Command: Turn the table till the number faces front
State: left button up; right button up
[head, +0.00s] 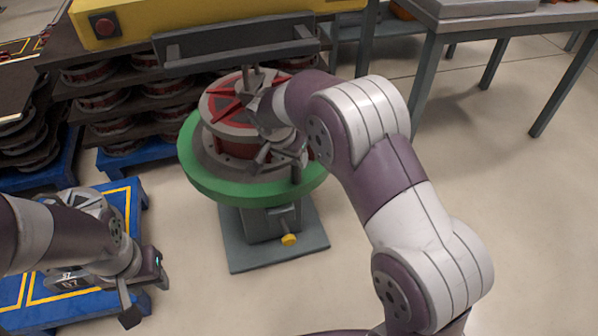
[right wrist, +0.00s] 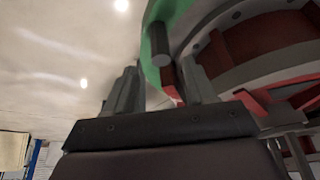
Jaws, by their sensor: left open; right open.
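The round turntable has a green rim (head: 205,185) and stands on a grey pedestal. A red and grey drum (head: 222,110) sits on it. I can make out no number on the drum's visible side. My right gripper (head: 277,160) is open at the table's front right, low beside the drum. A dark upright peg (head: 296,172) stands at the rim there. In the right wrist view the peg (right wrist: 160,45) shows between the two open fingers; I cannot tell if they touch it. My left gripper (head: 143,287) is open and empty at lower left, away from the table.
A yellow overhead beam (head: 190,22) with a grey bracket is behind the turntable. Racks of similar drums (head: 110,103) stand at the back left. A blue pallet (head: 130,195) lies near my left arm. A grey table (head: 480,22) is at upper right. The floor on the right is clear.

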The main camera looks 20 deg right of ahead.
aim_at(297, 170)
jog(key=b+x, duration=0.3)
jog(key=x, duration=0.7)
grip_shut()
